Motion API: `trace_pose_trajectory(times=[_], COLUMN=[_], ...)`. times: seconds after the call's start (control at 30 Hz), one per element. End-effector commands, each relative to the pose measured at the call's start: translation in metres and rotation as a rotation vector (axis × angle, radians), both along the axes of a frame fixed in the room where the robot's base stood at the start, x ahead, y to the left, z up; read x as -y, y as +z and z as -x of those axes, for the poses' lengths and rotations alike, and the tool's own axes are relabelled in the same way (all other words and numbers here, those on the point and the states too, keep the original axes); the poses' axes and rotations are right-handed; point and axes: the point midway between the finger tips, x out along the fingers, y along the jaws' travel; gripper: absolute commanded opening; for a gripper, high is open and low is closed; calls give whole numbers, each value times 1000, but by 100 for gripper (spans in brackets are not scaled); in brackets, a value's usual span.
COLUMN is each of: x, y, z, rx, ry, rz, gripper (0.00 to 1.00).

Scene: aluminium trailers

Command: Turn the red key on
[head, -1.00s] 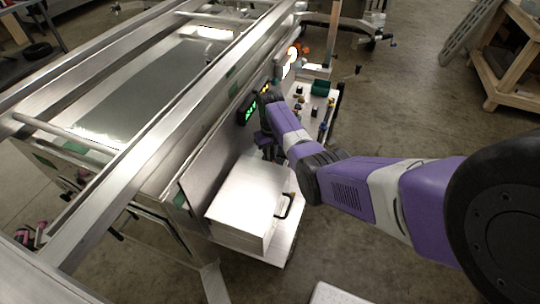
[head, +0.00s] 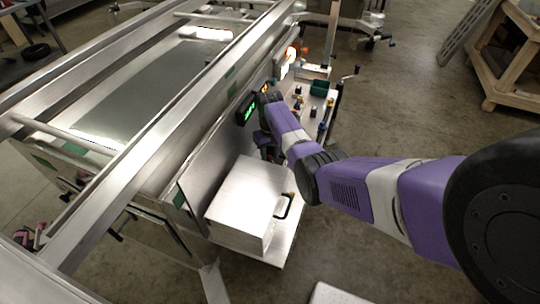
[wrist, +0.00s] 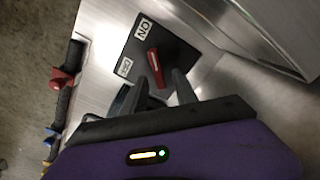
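The red key (wrist: 156,68) stands on a dark square plate (wrist: 180,58) in the wrist view. It is tilted, its upper end leaning left. The plate carries a white ON label (wrist: 143,29) above the key and a white OFF label (wrist: 125,67) to its left. My gripper (wrist: 161,86) is open, with one finger to each side of the key's lower end. A gap shows between the key and each finger; I cannot tell how deep the fingers reach. In the head view my arm hides the key, and the gripper is not clearly visible.
In the head view a metal box (head: 250,205) with a black handle sits on the near shelf.

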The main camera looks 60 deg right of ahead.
Motion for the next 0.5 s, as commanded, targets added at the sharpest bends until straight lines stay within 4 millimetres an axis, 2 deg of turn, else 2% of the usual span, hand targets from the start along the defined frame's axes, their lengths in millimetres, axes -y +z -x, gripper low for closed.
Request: trace_pose_trajectory(times=[0.23,0.5], x=[0,0], y=[8,50], z=[-1,-1], rx=[1,2], ry=[1,1], rz=[1,3], gripper=[35,35])
